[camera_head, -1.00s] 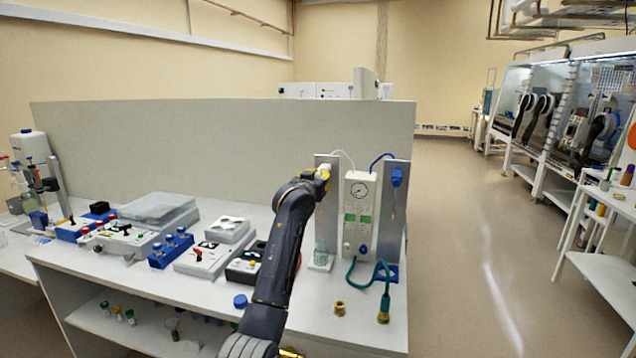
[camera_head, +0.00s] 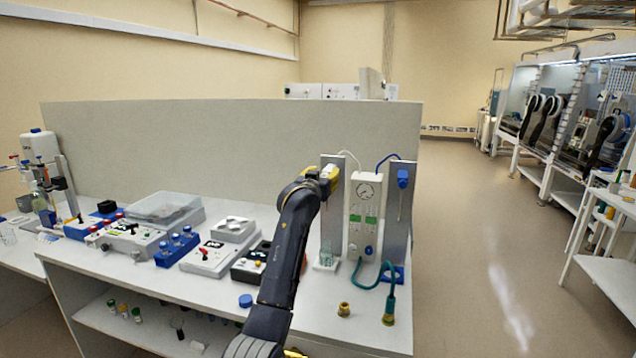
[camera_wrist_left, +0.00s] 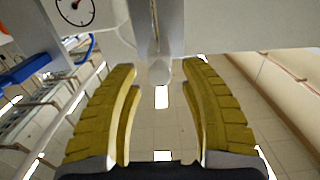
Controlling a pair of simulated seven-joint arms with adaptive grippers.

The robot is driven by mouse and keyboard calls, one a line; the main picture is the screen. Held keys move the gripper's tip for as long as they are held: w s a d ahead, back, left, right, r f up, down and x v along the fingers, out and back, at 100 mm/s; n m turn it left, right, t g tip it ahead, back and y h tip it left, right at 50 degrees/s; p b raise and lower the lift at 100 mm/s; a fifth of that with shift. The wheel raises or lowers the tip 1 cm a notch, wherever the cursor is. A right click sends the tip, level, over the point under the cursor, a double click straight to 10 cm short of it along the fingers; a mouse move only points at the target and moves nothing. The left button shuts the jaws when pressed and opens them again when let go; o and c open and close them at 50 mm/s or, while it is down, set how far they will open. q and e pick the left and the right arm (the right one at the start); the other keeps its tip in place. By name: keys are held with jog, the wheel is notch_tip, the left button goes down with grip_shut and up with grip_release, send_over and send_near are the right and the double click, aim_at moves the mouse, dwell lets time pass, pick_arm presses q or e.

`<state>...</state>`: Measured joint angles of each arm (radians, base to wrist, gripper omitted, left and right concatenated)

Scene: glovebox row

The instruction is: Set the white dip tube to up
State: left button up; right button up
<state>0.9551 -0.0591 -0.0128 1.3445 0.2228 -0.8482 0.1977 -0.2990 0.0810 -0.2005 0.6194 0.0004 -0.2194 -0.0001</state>
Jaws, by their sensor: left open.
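The white dip tube's rounded white end (camera_wrist_left: 159,71) shows between my finger tips in the left wrist view, with a thin rod (camera_wrist_left: 155,22) running from it along a grey plate. In the head view it is mostly hidden behind my gripper, at the top of the left grey upright plate (camera_head: 342,215). My left gripper (camera_head: 329,178), with yellow fingers, is at that plate's upper part. In the wrist view the fingers (camera_wrist_left: 160,72) are spread apart on either side of the white end, with gaps showing; contact is not clear. My right gripper is not in view.
A white gauge box (camera_head: 365,215) stands right of the plate, then a second plate with a blue dip tube head (camera_head: 403,178). A glass beaker (camera_head: 326,254) stands below. A green hose (camera_head: 388,290) and brass fitting (camera_head: 344,309) lie in front. Button boxes (camera_head: 207,258) fill the left.

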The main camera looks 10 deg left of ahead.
pick_arm(q)
jog(key=s, duration=1.1)
jog(key=shift+s+a, duration=0.2)
jog(key=shift+a, duration=0.15)
